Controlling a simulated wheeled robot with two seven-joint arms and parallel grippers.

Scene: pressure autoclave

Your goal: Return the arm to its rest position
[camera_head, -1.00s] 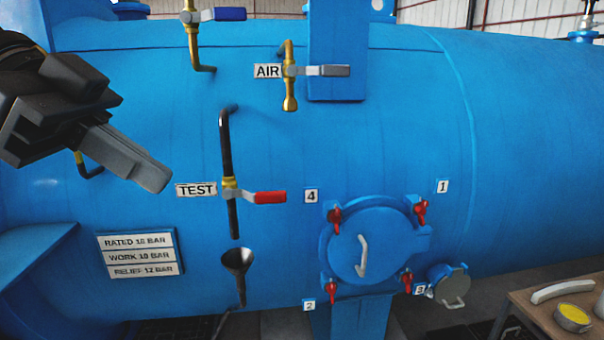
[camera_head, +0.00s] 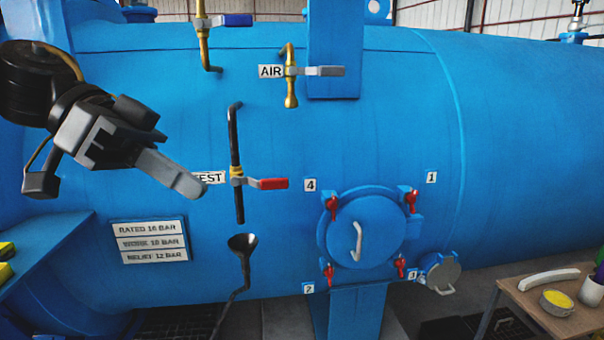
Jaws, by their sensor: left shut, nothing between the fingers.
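My left gripper (camera_head: 190,192) comes in from the left, in front of the blue autoclave (camera_head: 400,110). Its fingers are together and hold nothing. In the picture its tips overlap the left part of the TEST label (camera_head: 211,178), left of the red-handled test valve (camera_head: 265,184). I cannot tell how far the tips are from the vessel wall. My right gripper is not in view.
The AIR valve (camera_head: 320,71) has a grey lever. The round hatch (camera_head: 368,230) has red clamps. A black funnel (camera_head: 242,243) stands below the test pipe. A rating plate (camera_head: 150,241) is lower left. A table (camera_head: 520,303) at lower right bears a yellow-filled dish (camera_head: 556,303).

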